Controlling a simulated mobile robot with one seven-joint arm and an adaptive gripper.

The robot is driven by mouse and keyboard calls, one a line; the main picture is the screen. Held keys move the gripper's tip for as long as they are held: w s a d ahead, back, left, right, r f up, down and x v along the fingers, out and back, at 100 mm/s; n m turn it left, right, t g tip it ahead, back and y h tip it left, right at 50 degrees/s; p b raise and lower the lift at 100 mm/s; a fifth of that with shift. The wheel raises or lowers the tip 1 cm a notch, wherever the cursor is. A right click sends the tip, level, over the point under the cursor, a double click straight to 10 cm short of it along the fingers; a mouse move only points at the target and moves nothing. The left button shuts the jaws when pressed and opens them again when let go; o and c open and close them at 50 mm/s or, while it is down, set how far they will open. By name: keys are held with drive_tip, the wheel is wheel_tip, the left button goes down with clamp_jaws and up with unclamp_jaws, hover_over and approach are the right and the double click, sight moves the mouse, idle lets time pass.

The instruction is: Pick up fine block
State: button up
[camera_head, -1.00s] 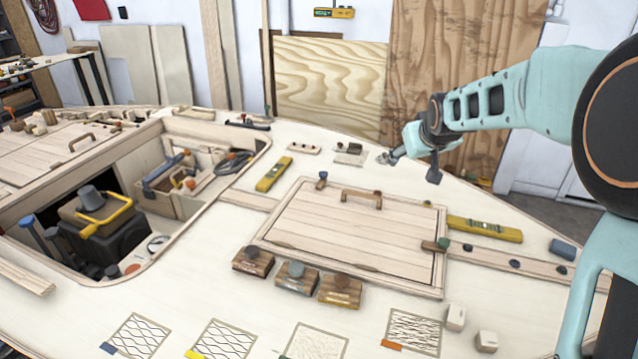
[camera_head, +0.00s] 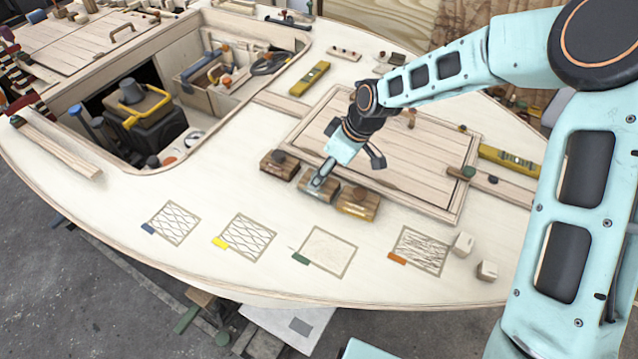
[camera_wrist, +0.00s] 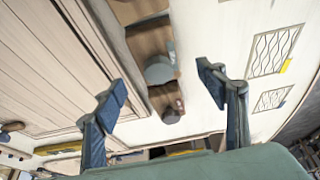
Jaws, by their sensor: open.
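Three wooden blocks with round knobs stand in a row along the near edge of the hatch: a left block with a dark knob (camera_head: 279,164), a middle block with a grey knob (camera_head: 311,193) and a right block with a yellowish front (camera_head: 358,206). I cannot read which is the fine block. My gripper (camera_head: 346,171) is open and tilted just above the middle block, partly hiding it. In the wrist view, the grey knob (camera_wrist: 160,70) lies between the open fingers (camera_wrist: 163,86), with a darker knob (camera_wrist: 173,115) just below it.
The hatch panel (camera_head: 400,150) lies behind the blocks. Several patterned squares, one of them the blank-looking square (camera_head: 328,252), mark the deck in front. An open well with tools (camera_head: 135,112) is at left. Yellow levels (camera_head: 310,78) lie nearby.

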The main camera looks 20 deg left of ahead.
drive_tip(key=shift+p+x, duration=0.3)
drive_tip(key=shift+x, duration=2.45)
drive_tip(key=shift+w+d, duration=0.1)
drive_tip(key=c, duration=1.4)
drive_tip(key=shift+r, duration=0.1)
drive_tip(key=shift+r, duration=0.55)
drive_tip(key=s+r, duration=0.4)
drive_tip(key=s+d+r, duration=0.1)
drive_tip(key=s+r, duration=0.3)
drive_tip(key=s, duration=0.1)
drive_tip(key=s+r+b, duration=0.1)
drive_tip(key=s+r, duration=0.2)
drive_tip(key=s, duration=0.2)
drive_tip(key=shift+d+r, duration=0.35)
drive_tip(key=shift+r, duration=0.05)
